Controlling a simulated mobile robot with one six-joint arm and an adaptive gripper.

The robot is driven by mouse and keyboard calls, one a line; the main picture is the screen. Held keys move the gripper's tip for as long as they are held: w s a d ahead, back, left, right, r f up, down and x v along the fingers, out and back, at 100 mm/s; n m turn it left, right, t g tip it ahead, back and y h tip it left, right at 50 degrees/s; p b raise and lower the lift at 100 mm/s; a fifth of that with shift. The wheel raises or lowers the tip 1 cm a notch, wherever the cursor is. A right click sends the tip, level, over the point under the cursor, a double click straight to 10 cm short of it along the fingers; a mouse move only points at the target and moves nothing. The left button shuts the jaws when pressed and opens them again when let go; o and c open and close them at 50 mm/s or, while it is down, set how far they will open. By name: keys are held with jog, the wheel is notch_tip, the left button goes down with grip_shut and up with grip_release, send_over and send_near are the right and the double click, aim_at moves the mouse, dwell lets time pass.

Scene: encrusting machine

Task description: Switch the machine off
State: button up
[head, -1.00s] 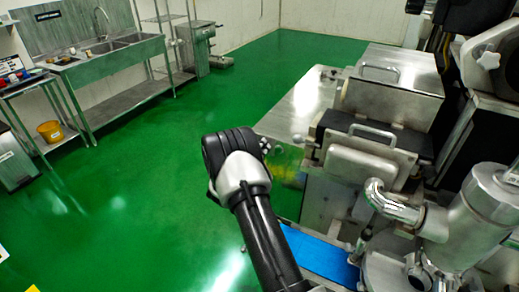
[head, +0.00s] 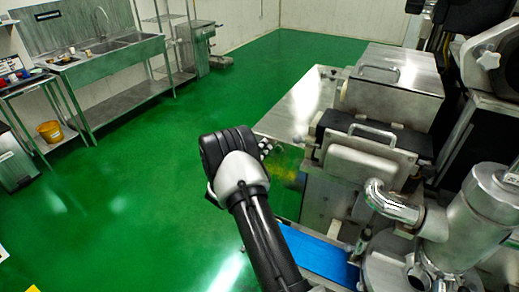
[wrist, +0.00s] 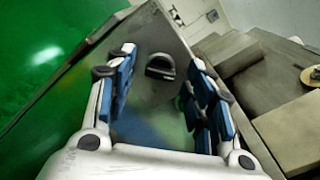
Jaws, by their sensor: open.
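The encrusting machine (head: 375,165) fills the right side of the head view, with steel hoppers, handles and a blue belt (head: 322,256). In the wrist view, a dark, rounded knob-like part (wrist: 160,68) sits on a flat metal panel (wrist: 150,115) of the machine. My gripper (wrist: 162,57) is open, with blue-padded fingers on the left and right of the knob in that view. No contact with the knob is visible, and the distance to it is hard to tell. In the head view my gripper is mostly hidden behind my arm. The knob does not show there.
The green floor (head: 130,170) left of the machine is clear. In the wrist view, boxy machine parts (wrist: 280,85) rise right of the panel.

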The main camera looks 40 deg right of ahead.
jog(key=v, duration=1.1)
jog(key=s+a+r+m+g+y+b, duration=0.15)
jog(key=s+r+m+g+y, duration=0.25)
jog(key=s+r+m+g, duration=0.8)
jog(key=s+a+r+m+t+y, duration=0.2)
jog(key=s+a+m+t+y, duration=0.3)
jog(key=s+a+m, duration=0.4)
jog(key=s+a+r+m+t+y+b, duration=0.1)
jog(key=s+a+m+t+y, duration=0.3)
jog(key=a, duration=1.2)
jog(key=s+r+m+y, duration=0.1)
jog(key=s+m+y, duration=0.2)
jog(key=s+m, duration=0.2)
jog(key=shift+s+m+t+y, duration=0.3)
jog(key=shift+s+t, duration=0.1)
jog(key=shift+s, duration=0.7)
